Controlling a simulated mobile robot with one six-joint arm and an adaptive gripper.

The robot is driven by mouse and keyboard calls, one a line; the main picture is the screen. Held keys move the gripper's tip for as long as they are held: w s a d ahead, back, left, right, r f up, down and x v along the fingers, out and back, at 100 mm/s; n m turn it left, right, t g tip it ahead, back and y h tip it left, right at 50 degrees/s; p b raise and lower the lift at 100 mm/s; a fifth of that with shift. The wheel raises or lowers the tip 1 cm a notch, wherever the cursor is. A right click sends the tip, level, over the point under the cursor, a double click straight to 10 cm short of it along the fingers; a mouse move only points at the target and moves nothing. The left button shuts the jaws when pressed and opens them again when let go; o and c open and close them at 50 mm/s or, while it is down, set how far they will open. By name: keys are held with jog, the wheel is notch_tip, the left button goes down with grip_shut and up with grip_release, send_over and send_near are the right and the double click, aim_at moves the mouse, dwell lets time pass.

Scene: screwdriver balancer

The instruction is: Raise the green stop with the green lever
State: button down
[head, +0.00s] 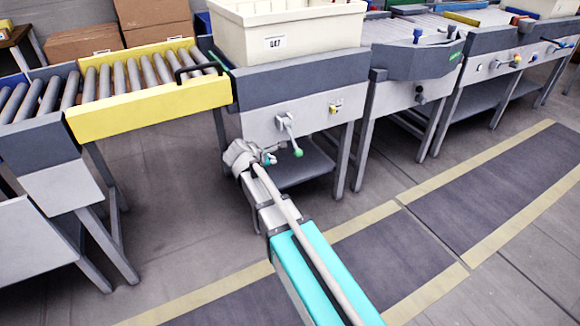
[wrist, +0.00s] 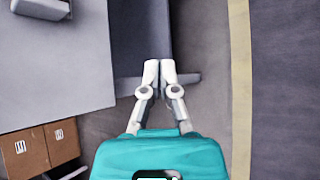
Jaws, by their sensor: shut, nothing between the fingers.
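The green lever (head: 297,151) is a grey handle with a green knob, hanging down and right from its pivot on the front panel of the station under the cream tote. A green strip (head: 220,60), which looks like the green stop, shows at the tote's left lower edge; its height is hard to tell. My gripper (head: 271,153) is low in front of that panel, just left of the green knob, apparently apart from it. In the wrist view my gripper (wrist: 159,72) has its fingers together and empty. I cannot make out the green knob there.
The cream tote (head: 290,35) sits on the station. A yellow roller section (head: 150,110) with a black handle is to the left. Station legs (head: 342,160) stand nearby. The floor in front is open.

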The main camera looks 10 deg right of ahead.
aim_at(291, 137)
jog(key=shift+w+a+f, duration=0.2)
jog(key=shift+f, duration=0.05)
jog(key=shift+w+d+f, duration=0.1)
dwell(0.3)
jog(key=b+x, duration=0.7)
jog(key=x, duration=0.3)
jog(key=shift+s+d+r+p, duration=0.3)
jog(key=shift+d+r+p, duration=0.25)
jog(key=shift+r+p, duration=0.35)
jog(key=shift+s+d+r+p, duration=0.3)
jog(key=shift+d+r+p, duration=0.25)
jog(key=shift+r+p, duration=0.3)
